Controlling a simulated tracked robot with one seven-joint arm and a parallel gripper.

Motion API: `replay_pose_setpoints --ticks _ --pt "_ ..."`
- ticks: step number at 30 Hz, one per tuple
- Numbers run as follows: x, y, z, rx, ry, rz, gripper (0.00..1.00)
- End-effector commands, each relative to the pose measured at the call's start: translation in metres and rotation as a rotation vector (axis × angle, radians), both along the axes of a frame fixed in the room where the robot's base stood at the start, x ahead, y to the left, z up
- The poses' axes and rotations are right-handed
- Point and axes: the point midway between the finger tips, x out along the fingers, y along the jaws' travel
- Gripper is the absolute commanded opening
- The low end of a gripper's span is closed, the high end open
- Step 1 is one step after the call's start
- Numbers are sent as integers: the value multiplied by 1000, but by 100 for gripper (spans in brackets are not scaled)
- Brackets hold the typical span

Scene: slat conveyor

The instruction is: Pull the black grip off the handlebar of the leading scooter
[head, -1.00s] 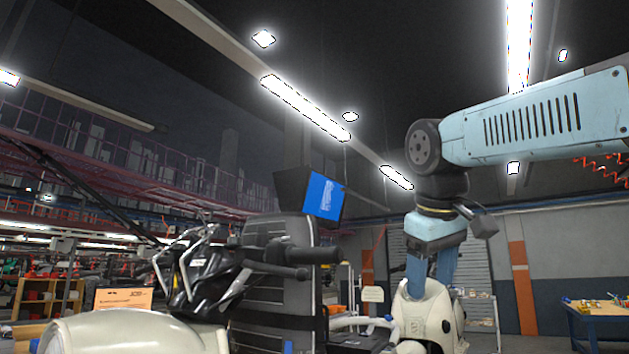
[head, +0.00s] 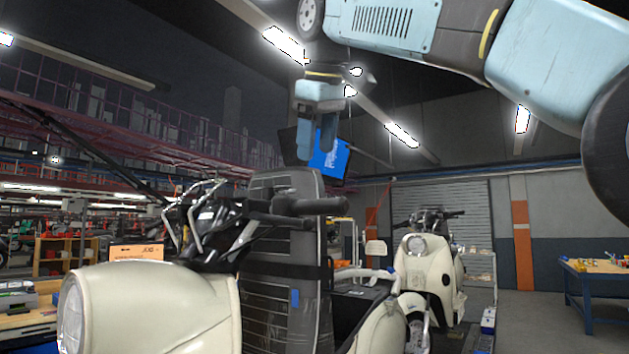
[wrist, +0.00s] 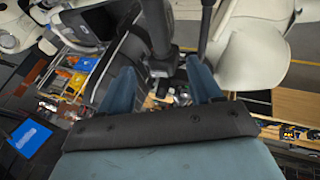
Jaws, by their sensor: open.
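The near cream scooter (head: 150,310) stands at the lower left in the head view, with a black handlebar. Its black grip (head: 318,206) sticks out to the right in front of a dark ribbed seat-like panel. My gripper (head: 316,152) is open and empty, fingers pointing down, above the grip and apart from it. In the wrist view my blue fingers (wrist: 162,75) are spread. A thick dark bar, seemingly the grip (wrist: 158,28), shows beyond the gap between them, with a thinner dark rod to its right. The scooter's cream body (wrist: 255,50) is at the upper right.
A second cream scooter (head: 428,272) stands farther back, right of centre. A blue screen (head: 330,158) hangs behind my fingers. A blue workbench (head: 600,280) is at the far right. The air right of the grip looks free.

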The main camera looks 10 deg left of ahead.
Motion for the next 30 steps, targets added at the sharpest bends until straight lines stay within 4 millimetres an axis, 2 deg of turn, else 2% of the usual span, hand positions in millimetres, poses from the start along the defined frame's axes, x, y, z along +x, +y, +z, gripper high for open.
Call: replay_pose_setpoints --ticks 18,24,30 --pt "46 18 -83 -1 3 0 64" --pt "55 22 -98 0 1 0 64" --pt "57 23 -102 1 1 1 64"
